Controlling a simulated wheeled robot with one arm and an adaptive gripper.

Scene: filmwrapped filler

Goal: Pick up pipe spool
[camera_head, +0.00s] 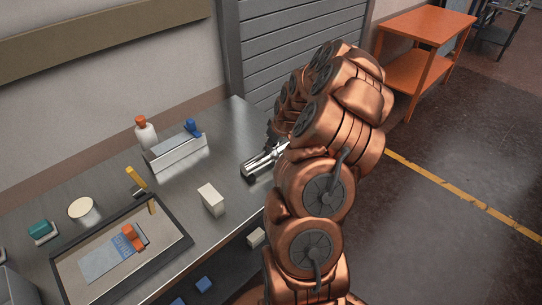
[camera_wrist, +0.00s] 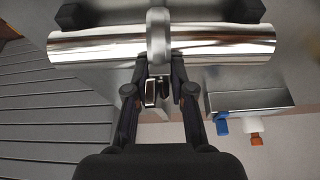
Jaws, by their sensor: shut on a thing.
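The pipe spool is a shiny silver cylinder lying across the top of the wrist view (camera_wrist: 95,46), with a raised band around its middle and a short stub below it. My gripper (camera_wrist: 161,70) has its two dark fingers closed in at the middle of the spool, shut on it. In the head view the spool (camera_head: 262,162) shows partly beside my copper arm, near the right end of the metal table. Whether the spool touches the table I cannot tell.
The metal table (camera_head: 228,128) holds a white box (camera_head: 211,199), a grey bin (camera_head: 176,153), a white bottle with orange cap (camera_head: 145,132), a cream tub (camera_head: 83,210) and a dark-framed tray (camera_head: 178,243). An orange cart (camera_head: 428,26) stands at the back right. Right-hand floor is open.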

